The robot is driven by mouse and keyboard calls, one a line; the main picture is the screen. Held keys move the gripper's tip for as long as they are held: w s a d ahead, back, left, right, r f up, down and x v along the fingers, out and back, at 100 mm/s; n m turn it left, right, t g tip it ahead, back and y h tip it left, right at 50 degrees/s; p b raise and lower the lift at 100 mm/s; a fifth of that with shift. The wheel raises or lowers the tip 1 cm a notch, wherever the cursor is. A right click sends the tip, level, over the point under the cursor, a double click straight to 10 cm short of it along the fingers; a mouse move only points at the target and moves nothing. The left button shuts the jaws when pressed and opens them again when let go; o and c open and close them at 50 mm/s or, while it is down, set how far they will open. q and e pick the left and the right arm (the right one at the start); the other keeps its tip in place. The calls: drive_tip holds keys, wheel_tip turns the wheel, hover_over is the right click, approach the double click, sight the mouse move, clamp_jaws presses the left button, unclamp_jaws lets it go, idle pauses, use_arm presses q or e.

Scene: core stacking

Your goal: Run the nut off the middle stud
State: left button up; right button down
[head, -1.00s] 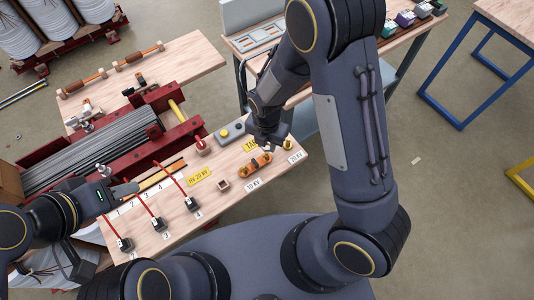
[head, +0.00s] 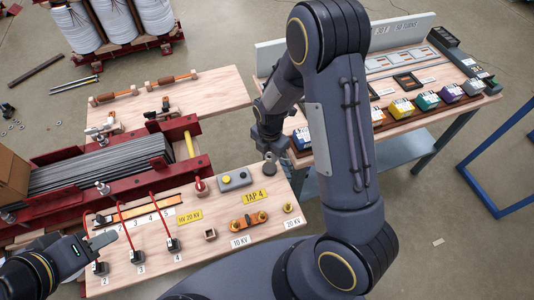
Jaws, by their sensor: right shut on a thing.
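Small studs stand at the right end of the wooden bench (head: 222,262). An orange link (head: 248,222) lies there between the 10 KV and 20 KV labels. The middle stud (head: 262,216) is at the link's right end and looks dark on top. A brass-coloured stud (head: 288,208) stands to its right. My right gripper (head: 269,156) is shut on a small grey piece (head: 269,168), too small to identify for certain. It is above the bench's far right edge, apart from the studs. My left gripper (head: 104,241) is over the bench's left side by the red leads; its jaw opening is unclear.
A yellow TAP 4 plate (head: 256,196) and a grey button box (head: 234,179) lie behind the link. Red leads (head: 163,216) stand at the left. A second table (head: 400,115) with coloured blocks is at the back right. My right arm crosses the view there.

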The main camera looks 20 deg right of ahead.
sight(269, 168)
drive_tip(key=shift+f+b, duration=1.65)
drive_tip(key=shift+f, duration=1.1)
drive_tip(key=c, duration=1.1)
unclamp_jaws()
drive_tip(key=shift+o, duration=0.2)
drive_tip(key=shift+r, duration=0.1)
wheel_tip(269, 168, up, 8)
drive_tip(key=shift+f, duration=0.2)
